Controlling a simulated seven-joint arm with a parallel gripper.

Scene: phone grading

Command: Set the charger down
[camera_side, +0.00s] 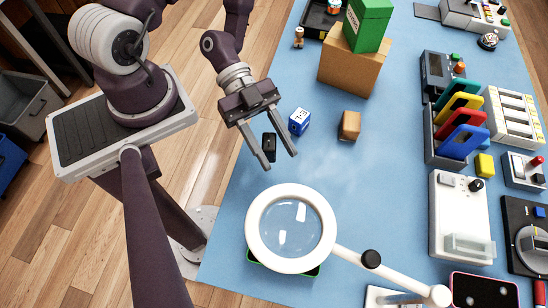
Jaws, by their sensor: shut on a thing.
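The charger appears to be the small black block (269,146) between the fingers of my gripper (278,158). My gripper points down and toward the front over the left part of the blue mat (330,190), and its jaws are shut on the block. I cannot tell whether the block touches the mat or hangs above it. A blue and white cube with printed marks (299,121) lies just right of my gripper.
A white ring magnifier (291,228) stands in front, over a green-edged item. A small brown box (349,125) lies to the right. A large cardboard box (351,75) carries a green box (368,24). Coloured phones (463,139) stand in a rack. The mat's middle is clear.

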